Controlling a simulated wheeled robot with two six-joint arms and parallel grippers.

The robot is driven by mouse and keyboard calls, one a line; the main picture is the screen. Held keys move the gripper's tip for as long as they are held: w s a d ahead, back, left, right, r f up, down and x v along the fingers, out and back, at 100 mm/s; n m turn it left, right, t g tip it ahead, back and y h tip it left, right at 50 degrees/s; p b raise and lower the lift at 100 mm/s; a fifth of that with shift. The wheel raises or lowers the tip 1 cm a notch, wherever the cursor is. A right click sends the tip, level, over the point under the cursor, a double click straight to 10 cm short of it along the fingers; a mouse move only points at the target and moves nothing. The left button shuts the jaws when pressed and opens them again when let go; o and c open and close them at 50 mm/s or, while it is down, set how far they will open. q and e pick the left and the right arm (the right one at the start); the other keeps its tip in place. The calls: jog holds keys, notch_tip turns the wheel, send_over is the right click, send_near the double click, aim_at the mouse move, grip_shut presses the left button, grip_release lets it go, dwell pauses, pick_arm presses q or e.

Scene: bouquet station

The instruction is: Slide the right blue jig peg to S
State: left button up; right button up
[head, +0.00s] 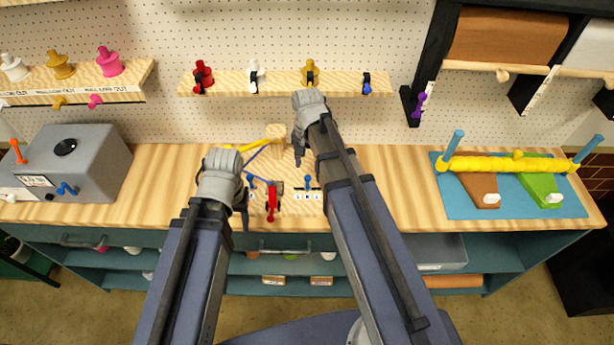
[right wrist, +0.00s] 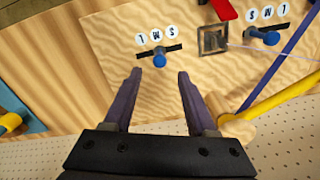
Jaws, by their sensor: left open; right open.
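The right blue jig peg (head: 308,183) stands in a short dark slot on the wooden jig board, above the letters S, M and L. In the right wrist view the same blue peg (right wrist: 158,61) is near the middle of its slot, by the M. My right gripper (head: 298,158) is open and empty. In the right wrist view its two fingers (right wrist: 159,75) point at the peg, which shows between and just beyond the tips, not gripped. My left gripper (head: 246,210) hangs over the left part of the jig; its fingers are partly hidden.
A second blue peg (right wrist: 266,37) stands in another lettered slot. A red lever (head: 271,203) and a square metal fitting (right wrist: 212,39) lie between the slots. A wooden post (head: 275,136) with a yellow stem is behind. A blue mat (head: 453,203) lies at right.

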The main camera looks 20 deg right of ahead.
aim_at(308, 177)
notch_tip(308, 177, down, 5)
jog(key=b, duration=0.4)
jog(key=shift+f, duration=0.15)
jog(key=shift+c, duration=0.3)
grip_shut()
dwell(0.8)
